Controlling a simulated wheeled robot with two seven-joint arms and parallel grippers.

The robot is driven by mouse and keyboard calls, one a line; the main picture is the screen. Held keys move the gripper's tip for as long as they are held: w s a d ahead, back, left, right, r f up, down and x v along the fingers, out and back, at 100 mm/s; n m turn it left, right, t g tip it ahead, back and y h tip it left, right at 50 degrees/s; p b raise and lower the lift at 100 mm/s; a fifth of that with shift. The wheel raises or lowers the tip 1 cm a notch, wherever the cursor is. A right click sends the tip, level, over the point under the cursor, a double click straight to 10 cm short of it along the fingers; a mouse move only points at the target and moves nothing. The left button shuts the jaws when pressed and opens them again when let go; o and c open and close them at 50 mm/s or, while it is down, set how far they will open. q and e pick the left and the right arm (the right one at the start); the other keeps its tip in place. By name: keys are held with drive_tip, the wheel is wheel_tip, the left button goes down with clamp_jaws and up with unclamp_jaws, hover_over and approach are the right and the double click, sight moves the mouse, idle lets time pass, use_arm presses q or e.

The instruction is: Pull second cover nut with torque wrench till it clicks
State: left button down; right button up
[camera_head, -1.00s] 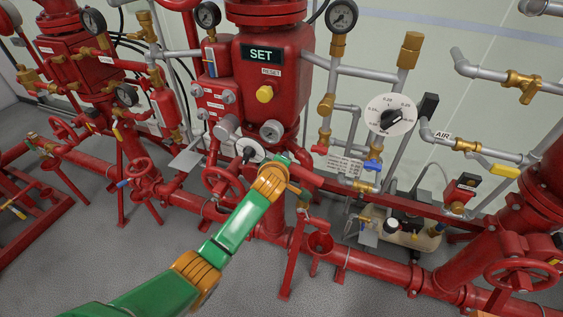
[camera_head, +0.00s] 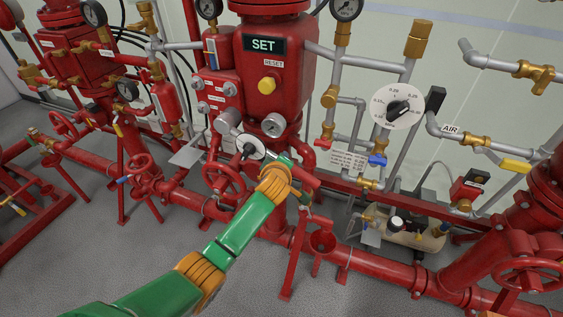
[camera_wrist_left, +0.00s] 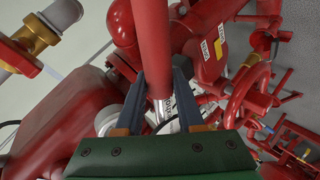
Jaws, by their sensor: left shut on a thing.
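My left gripper (camera_head: 283,163) comes in from below on a green and orange arm, in front of the red valve body marked SET (camera_head: 273,85). In the left wrist view its two dark fingers (camera_wrist_left: 160,95) are closed around a bar, the torque wrench. The wrench's red handle (camera_wrist_left: 152,40) runs up and away, and a silver labelled part (camera_wrist_left: 165,112) shows between the fingers. In the head view the red handle (camera_head: 305,178) sticks out right of the gripper. Silver round cover nuts (camera_head: 198,83) sit on the red cover. The wrench's contact with a nut cannot be told. My right gripper is not in view.
A white dial (camera_head: 397,106) and grey pipes are at right. Grey floor (camera_head: 110,235) is clear at lower left.

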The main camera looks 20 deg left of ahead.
use_arm(q)
drive_tip(key=shift+a+f+y+b, duration=0.15)
drive_tip(key=shift+f+y+b, duration=0.1)
drive_tip(key=shift+y+b, duration=0.05)
drive_tip(key=shift+r+p, duration=0.35)
drive_tip(key=shift+d+r+h+p, duration=0.4)
drive_tip(key=shift+r+p, duration=0.1)
drive_tip(key=shift+p, duration=0.05)
idle(0.3)
